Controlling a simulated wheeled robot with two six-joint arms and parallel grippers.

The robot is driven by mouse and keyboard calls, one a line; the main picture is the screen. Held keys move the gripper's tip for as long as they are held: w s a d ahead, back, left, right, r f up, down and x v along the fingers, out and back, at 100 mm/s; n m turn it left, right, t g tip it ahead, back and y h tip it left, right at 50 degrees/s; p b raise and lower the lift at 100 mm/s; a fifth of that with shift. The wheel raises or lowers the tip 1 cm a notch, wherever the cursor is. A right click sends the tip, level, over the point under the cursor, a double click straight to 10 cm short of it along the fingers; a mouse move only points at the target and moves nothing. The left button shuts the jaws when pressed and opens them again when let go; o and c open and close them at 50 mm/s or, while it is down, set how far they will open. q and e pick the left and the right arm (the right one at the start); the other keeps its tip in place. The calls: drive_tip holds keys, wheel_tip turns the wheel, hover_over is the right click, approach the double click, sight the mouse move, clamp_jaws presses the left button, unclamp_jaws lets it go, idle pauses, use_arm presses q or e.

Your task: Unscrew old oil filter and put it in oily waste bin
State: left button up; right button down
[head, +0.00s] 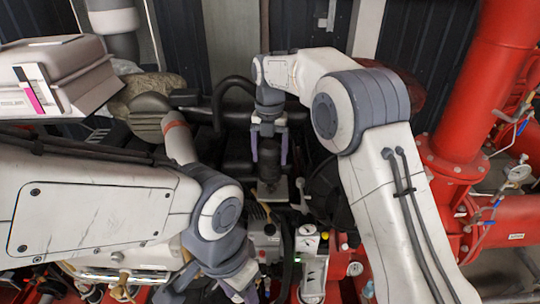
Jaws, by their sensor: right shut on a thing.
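The old oil filter (268,165) is a dark upright cylinder near the middle of the head view. My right gripper (269,150) comes down on it from above, with its fingers shut on the filter's left and right sides. A dark fitting (270,189) shows just below the filter; I cannot tell whether the two touch. My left gripper (243,294) is low in the picture, in front of the engine and apart from the filter. Its fingertips are cut off by the bottom edge. I cannot make out an oily waste bin.
Thick red pipes (463,120) with gauges and small valves stand on the right. A grey case (55,75) sits at the upper left by a brown cloth (148,86). A black hose (220,98) curves left of the filter. Engine parts crowd the area below.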

sight(270, 160)
drive_tip(key=shift+s+r+b, duration=0.3)
drive_tip(key=shift+s+b, duration=0.25)
drive_tip(key=shift+s, duration=0.45)
drive_tip(key=shift+s+r+b, duration=0.25)
drive_tip(key=shift+s+b, duration=0.25)
drive_tip(key=shift+s, duration=0.5)
drive_tip(key=shift+s+r, duration=0.2)
drive_tip(key=shift+s, duration=0.3)
drive_tip(key=shift+d, duration=0.1)
